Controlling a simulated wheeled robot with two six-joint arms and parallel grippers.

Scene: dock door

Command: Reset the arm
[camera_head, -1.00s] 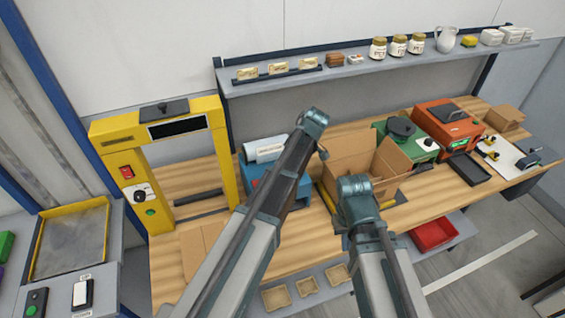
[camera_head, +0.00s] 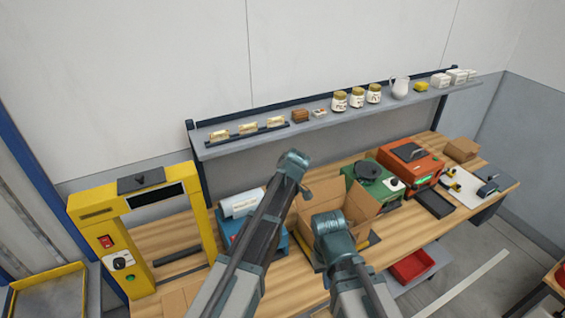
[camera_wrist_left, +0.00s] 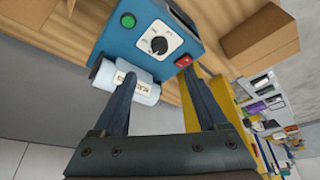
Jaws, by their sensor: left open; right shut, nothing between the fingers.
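My left gripper (camera_wrist_left: 162,85) is open and empty in the left wrist view, its two dark fingers spread apart. Beyond them is a blue machine (camera_wrist_left: 155,38) with a green button, a dial and a red switch, and a white roll on its side. In the head view my left arm (camera_head: 265,225) crosses in front of that machine. My right gripper (camera_head: 333,238) is in front of the open cardboard box (camera_head: 358,203) in the head view; it is shut with nothing in it, though its fingertips are hard to make out.
A yellow frame machine (camera_head: 190,212) stands at the bench's left. A green machine (camera_head: 370,178) and an orange machine (camera_head: 412,160) stand right of the box. The shelf (camera_head: 310,122) above holds jars, a pitcher and small goods. A red bin (camera_head: 410,267) sits below the bench.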

